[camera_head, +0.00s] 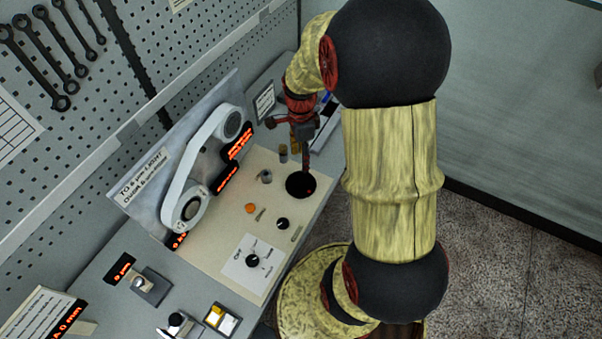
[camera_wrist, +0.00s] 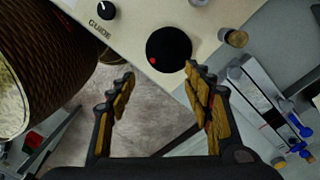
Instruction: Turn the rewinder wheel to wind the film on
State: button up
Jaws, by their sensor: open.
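The rewinder wheel is most likely the black disc (camera_head: 297,187) with a red dot near its rim, on the cream panel. It also shows in the wrist view (camera_wrist: 170,45), with its red dot at the lower left. My gripper (camera_head: 306,167) is over the wheel in the head view. In the wrist view my gripper (camera_wrist: 158,74) is open and empty, its fingers spread, with the wheel just beyond the tips. The right fingertip is close to the wheel's edge; I cannot tell if it touches. A white band (camera_head: 183,178), perhaps the film, loops around two grey reels on the upright board.
The cream panel (camera_head: 220,262) carries a dial (camera_head: 252,260), a small black knob (camera_head: 282,223) and an orange button (camera_head: 250,208). A short metal post (camera_wrist: 233,38) stands right of the wheel. Red-lit displays (camera_head: 240,142) sit by the reels. A pegboard wall stands behind.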

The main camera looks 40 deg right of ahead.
jog(key=p, duration=0.1)
jog(key=n+p, duration=0.5)
jog(key=n, duration=1.4)
send_over(301, 177)
jog(key=s+a, duration=0.1)
jog(key=s, duration=0.1)
notch_tip(301, 177, down, 4)
jog(key=shift+w+f, duration=0.1)
jog(key=shift+f, duration=0.1)
jog(key=shift+w+d+f+n, duration=0.1)
jog(key=shift+n, duration=0.5)
jog(key=shift+w+f+n, duration=0.1)
jog(key=shift+n, duration=0.5)
jog(key=n, duration=0.3)
jog(key=shift+w+d+n, duration=0.2)
jog(key=shift+w+n, duration=0.2)
jog(key=n, duration=0.3)
jog(key=shift+w+d+t, duration=0.15)
jog(key=shift+w+t, duration=0.1)
jog(key=shift+t, duration=0.05)
jog(key=shift+f+n, duration=0.3)
jog(key=shift+f, duration=0.15)
notch_tip(301, 177, down, 7)
jog(key=shift+r, duration=0.1)
